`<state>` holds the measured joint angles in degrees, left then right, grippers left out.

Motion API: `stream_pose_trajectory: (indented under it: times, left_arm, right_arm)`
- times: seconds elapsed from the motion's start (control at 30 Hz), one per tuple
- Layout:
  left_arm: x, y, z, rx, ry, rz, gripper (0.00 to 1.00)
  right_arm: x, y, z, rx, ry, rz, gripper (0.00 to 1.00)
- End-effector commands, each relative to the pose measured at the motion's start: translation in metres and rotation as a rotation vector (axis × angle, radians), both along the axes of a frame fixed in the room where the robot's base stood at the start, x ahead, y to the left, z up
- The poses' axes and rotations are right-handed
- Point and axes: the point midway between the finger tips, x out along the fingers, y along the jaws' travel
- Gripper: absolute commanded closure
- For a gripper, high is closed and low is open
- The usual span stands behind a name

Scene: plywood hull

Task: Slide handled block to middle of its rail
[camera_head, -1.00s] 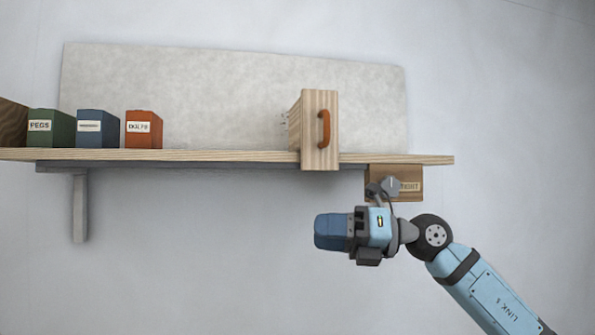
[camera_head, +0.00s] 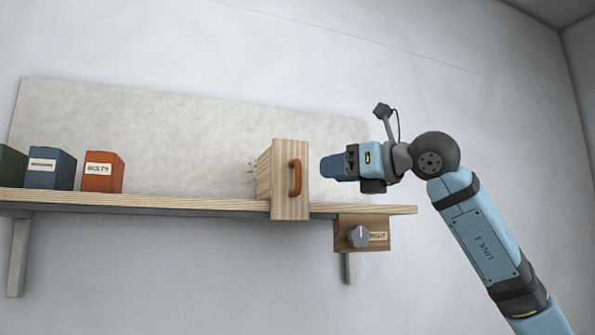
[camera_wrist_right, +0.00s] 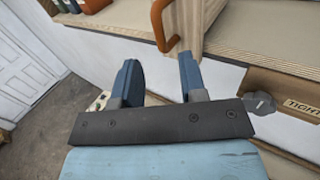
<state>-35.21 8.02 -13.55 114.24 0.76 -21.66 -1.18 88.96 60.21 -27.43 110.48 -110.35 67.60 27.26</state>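The wooden block (camera_head: 290,207) stands upright at the front edge of the plywood shelf (camera_head: 160,203), right of the shelf's middle. Its orange handle (camera_head: 296,178) is on the face towards me. The rail itself I cannot tell apart from the shelf edge. My right gripper (camera_head: 324,168) is just right of the block at handle height, empty, and appears apart from it. In the right wrist view its two blue fingers (camera_wrist_right: 158,62) are spread, with the handle (camera_wrist_right: 158,22) and block (camera_wrist_right: 196,25) beyond the fingertips. My left gripper is not in view.
An orange box (camera_head: 102,180), a blue box (camera_head: 50,175) and a green box (camera_head: 12,170) stand on the shelf's left part. Shelf between the orange box and the block is clear. A small wooden box with a grey knob (camera_head: 358,236) hangs under the shelf's right end.

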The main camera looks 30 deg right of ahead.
Motion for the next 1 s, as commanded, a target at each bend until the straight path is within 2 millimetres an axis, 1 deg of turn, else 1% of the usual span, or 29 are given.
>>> stream_pose_trajectory:
  times: [0.03,0.2,0.3,0.4,0.57,0.83,0.87,0.9,0.97,1.0]
  left_arm:
    - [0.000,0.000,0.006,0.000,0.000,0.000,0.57]
    - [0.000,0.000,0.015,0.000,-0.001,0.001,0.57]
    - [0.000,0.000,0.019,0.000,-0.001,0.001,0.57]
    - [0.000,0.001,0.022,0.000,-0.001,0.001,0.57]
    - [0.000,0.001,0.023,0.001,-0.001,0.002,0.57]
    - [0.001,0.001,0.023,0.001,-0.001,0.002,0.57]
    - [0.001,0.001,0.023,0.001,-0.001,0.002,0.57]
    - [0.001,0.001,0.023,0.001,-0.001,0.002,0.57]
    - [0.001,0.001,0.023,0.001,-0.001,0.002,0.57]
    - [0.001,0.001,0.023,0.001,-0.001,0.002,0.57]
  right_arm:
    - [0.011,0.005,0.003,0.001,0.004,0.003,0.61]
    - [0.044,0.017,0.003,0.001,0.003,0.003,0.61]
    - [0.059,0.022,0.002,0.000,0.002,0.002,0.61]
    - [0.070,0.026,0.001,0.001,0.001,0.003,0.61]
    - [0.079,0.029,0.000,0.000,0.001,0.001,0.61]
    - [0.080,0.030,-0.001,0.000,0.001,0.002,0.61]
    - [0.080,0.030,-0.001,0.001,0.001,0.002,0.66]
    - [0.080,0.030,-0.001,0.001,0.001,0.002,0.75]
    - [0.080,0.030,-0.001,0.001,0.001,0.002,0.89]
    - [0.080,0.030,-0.001,0.001,0.001,0.002,0.98]
